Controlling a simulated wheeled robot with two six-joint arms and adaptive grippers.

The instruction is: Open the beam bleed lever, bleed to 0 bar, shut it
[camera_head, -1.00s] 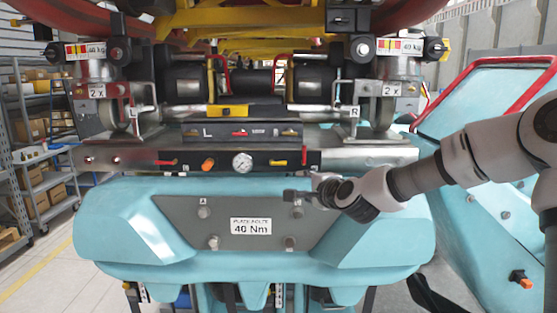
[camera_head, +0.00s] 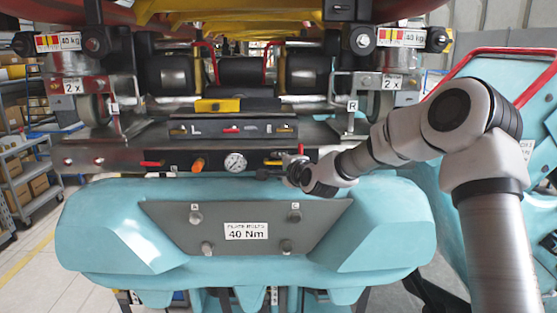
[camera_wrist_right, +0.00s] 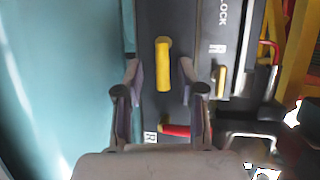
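The dark control beam (camera_head: 130,158) runs across the coaster car's front. It carries a round white pressure gauge (camera_head: 235,162), whose needle is too small to read. A yellow lever (camera_head: 273,162) is right of the gauge; it also shows in the right wrist view (camera_wrist_right: 162,64). No readable label confirms it as the bleed lever. My right gripper (camera_head: 290,166) is at the beam just right of it. In the right wrist view my right gripper (camera_wrist_right: 164,84) is open, its fingers apart with the yellow lever ahead between them. My left gripper is out of view.
A red lever (camera_wrist_right: 182,130) lies beside the yellow one, close to the right-hand finger. An orange knob (camera_head: 198,163) and another red lever (camera_head: 152,164) sit left of the gauge. The turquoise nose (camera_head: 130,225) with its grey bolt plate (camera_head: 170,222) bulges out below the beam.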

